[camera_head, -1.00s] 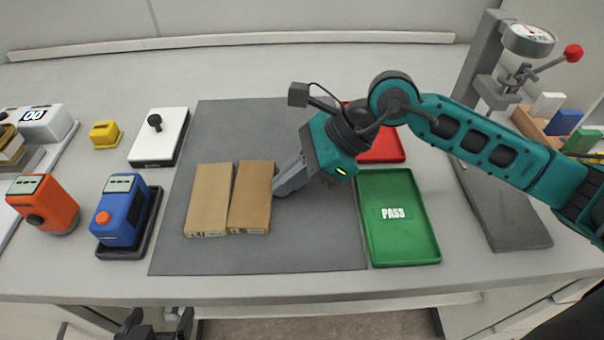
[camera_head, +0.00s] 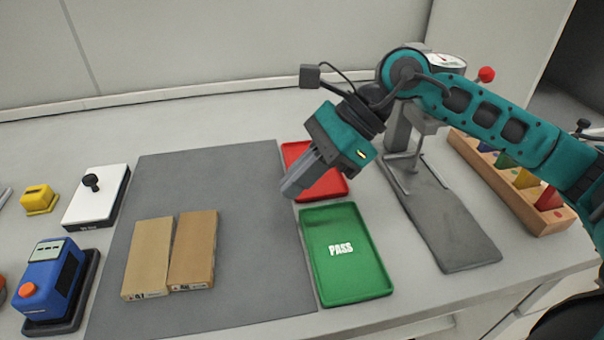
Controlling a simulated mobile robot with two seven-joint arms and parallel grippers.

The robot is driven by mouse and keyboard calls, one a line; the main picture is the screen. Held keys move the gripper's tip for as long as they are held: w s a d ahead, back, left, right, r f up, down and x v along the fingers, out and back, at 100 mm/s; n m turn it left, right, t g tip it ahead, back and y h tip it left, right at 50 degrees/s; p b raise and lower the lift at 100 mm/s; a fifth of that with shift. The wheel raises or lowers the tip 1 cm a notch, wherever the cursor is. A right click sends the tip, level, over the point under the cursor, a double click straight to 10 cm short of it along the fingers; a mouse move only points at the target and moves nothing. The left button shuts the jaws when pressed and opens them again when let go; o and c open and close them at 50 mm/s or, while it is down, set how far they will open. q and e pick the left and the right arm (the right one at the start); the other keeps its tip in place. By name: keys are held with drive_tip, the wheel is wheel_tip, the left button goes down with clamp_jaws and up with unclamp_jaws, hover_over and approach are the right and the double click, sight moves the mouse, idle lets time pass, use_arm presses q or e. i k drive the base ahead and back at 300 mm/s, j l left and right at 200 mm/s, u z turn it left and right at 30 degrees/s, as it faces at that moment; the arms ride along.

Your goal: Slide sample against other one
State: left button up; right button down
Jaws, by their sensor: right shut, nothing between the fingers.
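Two flat brown samples lie side by side on the grey mat (camera_head: 250,270). The left sample (camera_head: 149,255) is lighter tan and the right sample (camera_head: 194,248) is a darker brown. Their long edges lie along each other, nearly touching, with a thin dark line between them. My right gripper (camera_head: 289,190) is shut and empty. It is raised above the mat's right edge, to the upper right of the samples and clear of them. My left gripper is out of the picture.
A green PASS tray (camera_head: 365,282) and a red tray (camera_head: 326,189) stand right of the mat. A gauge stand (camera_head: 452,232) and a wooden rack (camera_head: 487,172) are further right. A blue device (camera_head: 50,275), white plate device (camera_head: 98,199) and yellow block (camera_head: 39,199) stand left.

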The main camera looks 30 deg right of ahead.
sight(191, 266)
drive_tip(key=k, duration=1)
